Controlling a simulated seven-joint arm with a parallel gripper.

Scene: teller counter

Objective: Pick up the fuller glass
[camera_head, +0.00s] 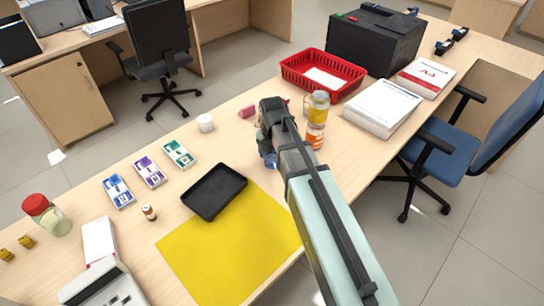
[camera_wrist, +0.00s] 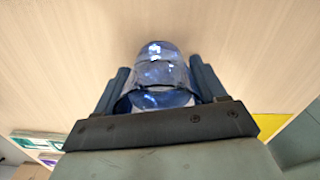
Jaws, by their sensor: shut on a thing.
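A clear blue glass (camera_wrist: 160,72) is between the two fingers of my gripper (camera_wrist: 155,88) in the wrist view. The fingers are shut on its sides. In the head view my gripper (camera_head: 266,140) is over the middle of the counter, and a little of the blue glass (camera_head: 270,159) shows below it. The arm hides most of the glass there, and I cannot tell how full it is. A container with yellow contents (camera_head: 318,105) stands right of the gripper, close to an orange container (camera_head: 315,135). I cannot make out a second blue glass.
A red basket (camera_head: 345,85), a black box (camera_head: 375,42) and paper stacks (camera_head: 381,107) stand farther along the counter. A black tray (camera_head: 214,191) lies by a yellow mat (camera_head: 215,255).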

